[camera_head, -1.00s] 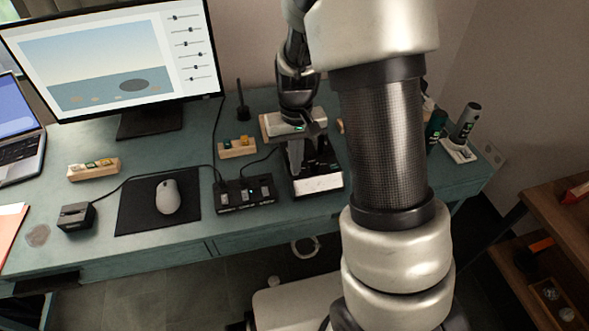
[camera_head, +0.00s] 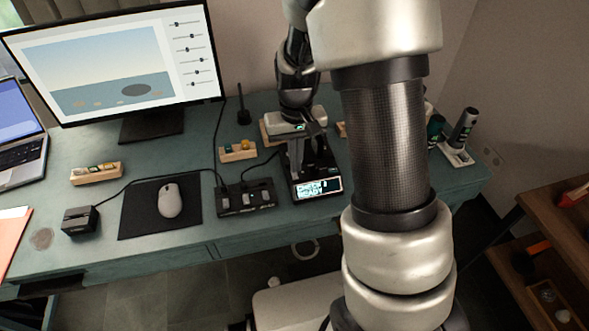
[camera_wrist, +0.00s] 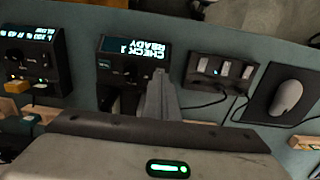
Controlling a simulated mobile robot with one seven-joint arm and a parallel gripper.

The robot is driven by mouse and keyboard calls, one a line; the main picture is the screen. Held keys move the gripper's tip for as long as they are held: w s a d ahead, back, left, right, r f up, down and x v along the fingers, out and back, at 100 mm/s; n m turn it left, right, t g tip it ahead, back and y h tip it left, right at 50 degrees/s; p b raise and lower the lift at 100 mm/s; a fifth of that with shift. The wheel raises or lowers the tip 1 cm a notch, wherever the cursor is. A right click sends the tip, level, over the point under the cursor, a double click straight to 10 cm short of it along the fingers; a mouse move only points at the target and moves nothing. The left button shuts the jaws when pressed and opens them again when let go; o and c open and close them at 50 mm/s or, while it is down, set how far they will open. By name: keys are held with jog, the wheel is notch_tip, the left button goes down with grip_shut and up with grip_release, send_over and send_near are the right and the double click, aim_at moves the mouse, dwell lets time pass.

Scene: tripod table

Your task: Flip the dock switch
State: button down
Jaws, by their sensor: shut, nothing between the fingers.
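The dock appears to be the low black box with several pale switches (camera_head: 245,197), between the mouse pad and a screened device. In the wrist view it (camera_wrist: 218,74) lies right of my gripper, with a small cyan light by one switch. My gripper (camera_head: 296,165) is shut and empty, pointing down at the screened black device (camera_head: 318,188). In the wrist view its closed fingers (camera_wrist: 160,92) overlap the right side of that device (camera_wrist: 135,50), whose screen reads "CHECK 1 READY" upside down. I cannot tell whether the fingers touch it. The exact switch positions are too small to read.
A mouse (camera_head: 170,201) on a black pad, a small black box (camera_head: 80,220) and cables lie left of the dock. A wooden block holder (camera_head: 238,152) stands behind it. A second screened device (camera_wrist: 28,60) is left in the wrist view. A monitor (camera_head: 110,60) stands behind.

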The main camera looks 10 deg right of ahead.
jog(key=shift+r+p, duration=1.4)
jog(key=shift+r, duration=0.7)
notch_tip(320, 180, up, 22)
jog(key=t+p, duration=0.3)
jog(key=p, duration=0.4)
send_over(296, 177)
jog(key=s, duration=0.7)
jog(key=s+r+t+p, duration=0.2)
jog(key=s+r+p, duration=0.2)
jog(key=s+r, duration=0.7)
jog(key=shift+s+r+t, duration=0.2)
jog(key=shift+t, duration=0.1)
